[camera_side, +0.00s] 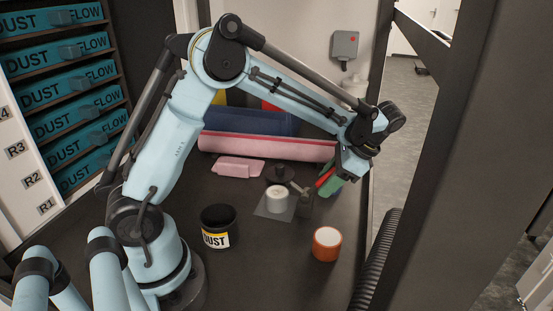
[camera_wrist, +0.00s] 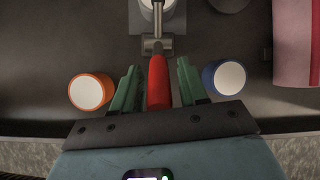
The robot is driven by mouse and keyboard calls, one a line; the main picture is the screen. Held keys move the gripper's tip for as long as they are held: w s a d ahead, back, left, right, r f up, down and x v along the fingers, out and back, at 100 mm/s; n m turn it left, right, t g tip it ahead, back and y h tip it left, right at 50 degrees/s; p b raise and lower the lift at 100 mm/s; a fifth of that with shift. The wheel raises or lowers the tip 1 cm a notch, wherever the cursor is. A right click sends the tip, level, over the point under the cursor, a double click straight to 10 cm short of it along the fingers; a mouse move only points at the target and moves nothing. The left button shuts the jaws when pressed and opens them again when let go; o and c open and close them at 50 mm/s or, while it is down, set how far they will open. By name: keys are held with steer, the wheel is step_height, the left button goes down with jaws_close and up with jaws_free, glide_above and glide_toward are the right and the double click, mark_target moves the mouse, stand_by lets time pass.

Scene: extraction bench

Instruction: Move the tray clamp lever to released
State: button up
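The tray clamp lever shows in the wrist view as a red handle (camera_wrist: 158,82) on a grey metal pivot (camera_wrist: 157,44). In the side view the red handle (camera_side: 325,178) slants up from the clamp post (camera_side: 305,199), beside a plate (camera_side: 262,212) bearing a white round piece (camera_side: 277,196). My gripper (camera_wrist: 157,72) has its two green fingers spread on either side of the red handle, with a visible gap to each finger. In the side view my gripper (camera_side: 330,185) is at the handle, and its fingers are partly hidden behind it.
An orange-rimmed container (camera_wrist: 91,92) and a blue-rimmed one (camera_wrist: 224,77) flank the fingers in the wrist view. The side view shows the orange container (camera_side: 326,244), a black DUST jar (camera_side: 218,227), pink pieces (camera_side: 237,167) and a pink roll (camera_side: 265,146). A ribbed hose (camera_side: 376,262) runs at right.

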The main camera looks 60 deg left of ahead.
steer(key=shift+o, duration=0.6)
steer(key=shift+r, duration=0.1)
steer(key=v, duration=1.2)
steer(key=shift+a, duration=0.15)
steer(key=c, duration=0.4)
steer(key=a+h, duration=0.1)
steer(key=s+a+f+h, duration=0.1)
steer(key=s+a+h, duration=0.1)
steer(key=a, duration=0.1)
steer(key=shift+a+f+m+g, duration=0.1)
steer(key=shift+f+m+g, duration=0.2)
steer(key=shift+f, duration=0.05)
jaws_close()
steer(key=s+a+r+m+t+h, duration=0.3)
steer(key=s+a+t+h, duration=0.75)
steer(key=a, duration=0.25)
steer(key=x, duration=1.4)
steer(key=shift+w+d+f, duration=0.15)
steer(key=shift+d+f, duration=0.05)
steer(key=shift+d, duration=0.05)
